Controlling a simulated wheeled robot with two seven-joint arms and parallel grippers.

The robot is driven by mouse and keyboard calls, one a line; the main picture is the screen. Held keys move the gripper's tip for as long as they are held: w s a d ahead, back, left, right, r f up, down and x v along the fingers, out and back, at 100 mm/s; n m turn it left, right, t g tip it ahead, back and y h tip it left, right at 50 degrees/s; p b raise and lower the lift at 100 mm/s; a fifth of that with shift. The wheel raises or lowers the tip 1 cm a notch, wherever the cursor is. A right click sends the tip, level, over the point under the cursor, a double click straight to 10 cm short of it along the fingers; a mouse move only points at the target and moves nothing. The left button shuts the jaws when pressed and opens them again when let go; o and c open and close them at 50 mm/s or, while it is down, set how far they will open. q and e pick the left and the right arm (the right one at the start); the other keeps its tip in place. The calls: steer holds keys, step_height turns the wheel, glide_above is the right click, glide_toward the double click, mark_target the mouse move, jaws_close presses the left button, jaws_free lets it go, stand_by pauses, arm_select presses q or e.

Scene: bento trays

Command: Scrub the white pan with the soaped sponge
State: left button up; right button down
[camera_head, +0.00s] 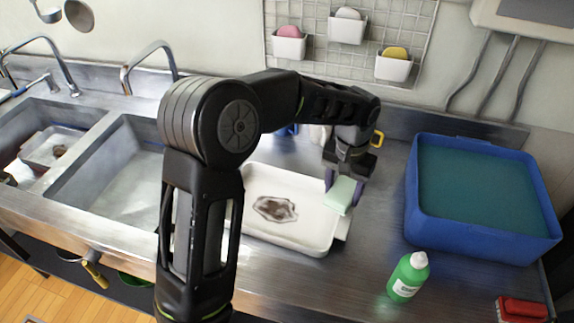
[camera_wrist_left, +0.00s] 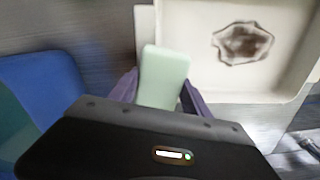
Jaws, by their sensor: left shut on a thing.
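The white pan (camera_head: 262,178) lies on the steel counter with a dark brown stain (camera_head: 275,208) on its floor. The stain also shows in the left wrist view (camera_wrist_left: 242,43). My left gripper (camera_head: 343,190) is shut on a pale green sponge (camera_head: 341,196) above the pan's right edge. In the left wrist view the sponge (camera_wrist_left: 163,77) sits between the purple fingers, apart from the stain. I cannot tell whether the sponge touches the pan, or whether soap is on it. My right gripper is not in view.
A blue tub (camera_head: 484,247) of teal liquid stands to the right. A green soap bottle (camera_head: 408,277) stands in front of it. A red item (camera_head: 521,309) lies at the front right corner. Sinks (camera_head: 112,180) are on the left. A wall rack holds sponges in white cups (camera_head: 394,68).

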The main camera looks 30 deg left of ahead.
mark_target(268, 210)
arm_select(q)
steer(key=shift+w+d, duration=0.1)
steer(key=shift+w, duration=0.25)
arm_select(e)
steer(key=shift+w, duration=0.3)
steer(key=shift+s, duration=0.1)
